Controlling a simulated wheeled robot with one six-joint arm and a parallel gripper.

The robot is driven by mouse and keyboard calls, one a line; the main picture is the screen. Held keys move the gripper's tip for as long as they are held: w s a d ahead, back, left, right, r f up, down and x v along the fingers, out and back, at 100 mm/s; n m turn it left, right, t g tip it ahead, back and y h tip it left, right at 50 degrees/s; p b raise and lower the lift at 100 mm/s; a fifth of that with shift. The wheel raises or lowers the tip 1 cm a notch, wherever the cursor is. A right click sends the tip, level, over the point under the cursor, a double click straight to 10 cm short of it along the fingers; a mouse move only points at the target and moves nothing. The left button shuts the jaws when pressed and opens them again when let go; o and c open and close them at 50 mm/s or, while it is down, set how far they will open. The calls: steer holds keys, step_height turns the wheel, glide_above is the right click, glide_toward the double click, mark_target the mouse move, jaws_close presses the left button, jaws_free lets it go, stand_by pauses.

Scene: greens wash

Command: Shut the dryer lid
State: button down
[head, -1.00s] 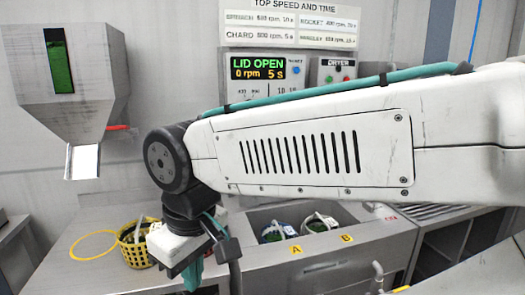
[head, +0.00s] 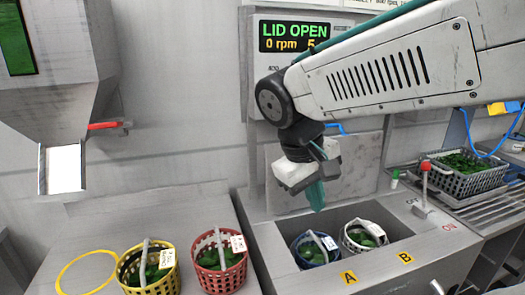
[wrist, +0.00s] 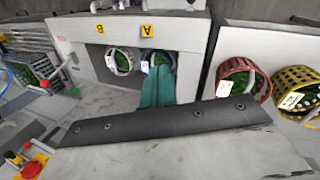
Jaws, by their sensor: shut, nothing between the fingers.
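The dryer's lid (head: 358,165) looks like the grey panel standing upright behind the open well, partly hidden by my arm. The dryer (head: 330,285) is open on top. Inside sit a blue basket (head: 312,257) near label A and a white basket (head: 352,241) near label B, both with greens. The display (head: 293,37) reads LID OPEN, 0 rpm. My gripper (head: 317,207) has teal fingers, is shut and empty, and points down in front of the panel, above the well. Its fingers also show in the wrist view (wrist: 159,72). Contact with the lid cannot be told.
A red basket (head: 222,275) and a yellow basket (head: 132,276) of greens stand left of the dryer, beside a yellow ring (head: 62,280). A red-knobbed lever (head: 424,190) stands at right, before a grey crate (head: 465,187). A hopper (head: 60,90) hangs at left.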

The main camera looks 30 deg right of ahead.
steer(key=w+d+r+g+h, duration=0.1)
steer(key=w+d+h, duration=0.3)
steer(key=w, duration=0.8)
steer(key=w+a+f+n+t+h, duration=0.1)
steer(key=w+a+f+h, duration=0.15)
steer(key=w, duration=0.65)
steer(key=w+a+f+n+t+h, duration=0.15)
steer(key=w+h, duration=0.25)
steer(key=w, duration=0.4)
steer(key=w+a+f+t+h, duration=0.1)
steer(key=w+a+f+h, duration=0.2)
steer(key=w, duration=0.6)
steer(key=w+d, duration=0.1)
steer(key=d, duration=0.9)
steer(key=s, duration=0.4)
steer(key=shift+a+r, duration=0.15)
steer(key=shift+a, duration=0.15)
